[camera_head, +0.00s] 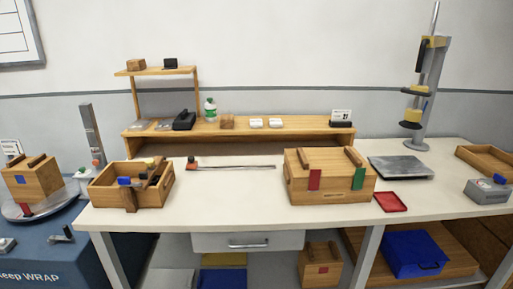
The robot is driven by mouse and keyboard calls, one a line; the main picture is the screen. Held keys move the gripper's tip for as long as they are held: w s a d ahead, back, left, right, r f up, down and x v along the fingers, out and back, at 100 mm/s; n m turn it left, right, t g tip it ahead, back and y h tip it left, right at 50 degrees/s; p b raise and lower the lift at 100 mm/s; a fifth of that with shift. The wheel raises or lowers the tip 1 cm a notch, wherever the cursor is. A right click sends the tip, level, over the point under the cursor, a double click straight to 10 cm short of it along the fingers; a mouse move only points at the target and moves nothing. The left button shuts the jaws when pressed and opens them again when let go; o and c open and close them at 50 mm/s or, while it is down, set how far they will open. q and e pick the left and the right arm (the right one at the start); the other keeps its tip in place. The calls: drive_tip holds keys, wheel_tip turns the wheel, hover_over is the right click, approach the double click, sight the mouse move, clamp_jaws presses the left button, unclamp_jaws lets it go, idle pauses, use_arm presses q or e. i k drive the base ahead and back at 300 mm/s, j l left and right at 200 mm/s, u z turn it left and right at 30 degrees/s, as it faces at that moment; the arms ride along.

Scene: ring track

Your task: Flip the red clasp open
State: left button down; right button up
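A wooden box (330,194) stands on the white table, right of the middle. A red clasp (314,180) lies flat against the left part of its front face, and a green clasp (358,179) sits on the right part. The red clasp looks upright against the box; whether it is latched is too small to tell. Two dark wooden bars lie on top of the box. Another wooden box (33,178) at the far left has a red part low on its front. A box under the table (320,267) also bears a red patch. Neither of my grippers is in view.
A red tray (390,202) and a grey plate (401,168) lie right of the clasped box. An open wooden tool crate (103,195) stands at the table's left. A long thin tool (235,167) lies between. The table front between crate and box is clear.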

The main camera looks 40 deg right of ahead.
sight(315, 175)
drive_tip(key=i, duration=2)
drive_tip(key=z, duration=3.2)
